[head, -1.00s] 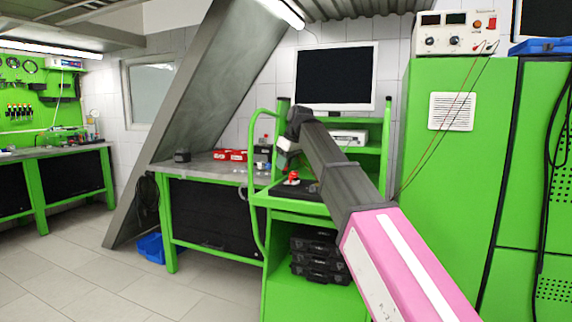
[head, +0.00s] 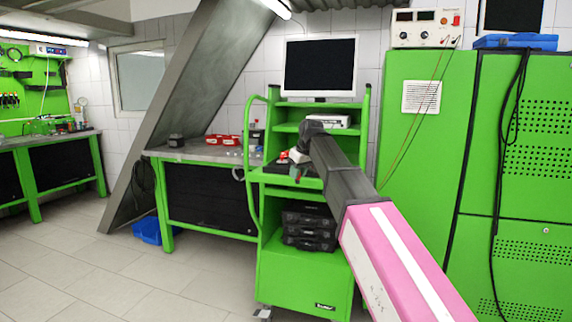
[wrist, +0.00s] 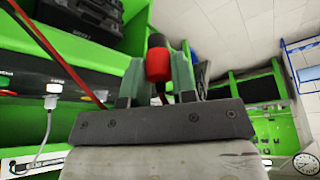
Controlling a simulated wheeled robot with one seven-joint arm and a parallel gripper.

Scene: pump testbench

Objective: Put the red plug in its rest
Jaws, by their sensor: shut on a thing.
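In the wrist view my gripper (wrist: 158,60) has its two grey-green fingers closed on the red plug (wrist: 158,70), one on either side. The plug has a red body and a dark end, and it lies between the fingertips. In the head view my gripper (head: 299,157) is small and partly behind my arm, in front of the green cart (head: 305,275). A red spot shows just below it there, too small to tell whether it is the plug. I cannot make out the plug's rest in either view.
A red cable crosses the upper left of the wrist view, near a panel with a white connector (wrist: 49,101). The cart carries a monitor (head: 320,66) and black cases (head: 309,228). A workbench (head: 208,200) stands left of it, a green cabinet (head: 418,190) right.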

